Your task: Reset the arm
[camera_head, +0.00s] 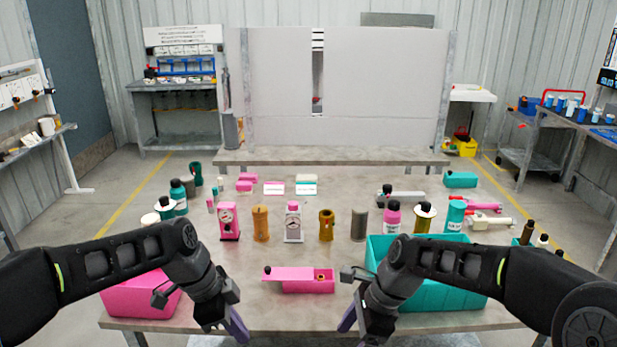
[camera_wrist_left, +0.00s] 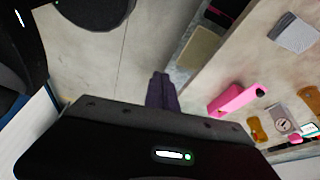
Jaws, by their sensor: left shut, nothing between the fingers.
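My left gripper (camera_head: 238,328) hangs at the front edge of the table, left of the middle, with its purple fingers pointing down. In the left wrist view its fingers (camera_wrist_left: 162,92) are together with nothing between them. My right gripper (camera_head: 348,318) is at the front edge right of the middle, its purple finger pointing down and left. Its opening cannot be made out. Both arms are bent inward over the table front. A small pink open box (camera_head: 308,286) with a pink lid piece lies between the grippers, apart from both.
The table (camera_head: 270,200) carries a pink bin (camera_head: 130,300) under my left arm and a teal bin (camera_head: 450,296) behind my right arm. A row of pink, brown, grey and teal bottles and gauges stands across the middle. A white panel (camera_head: 380,80) rises behind the table.

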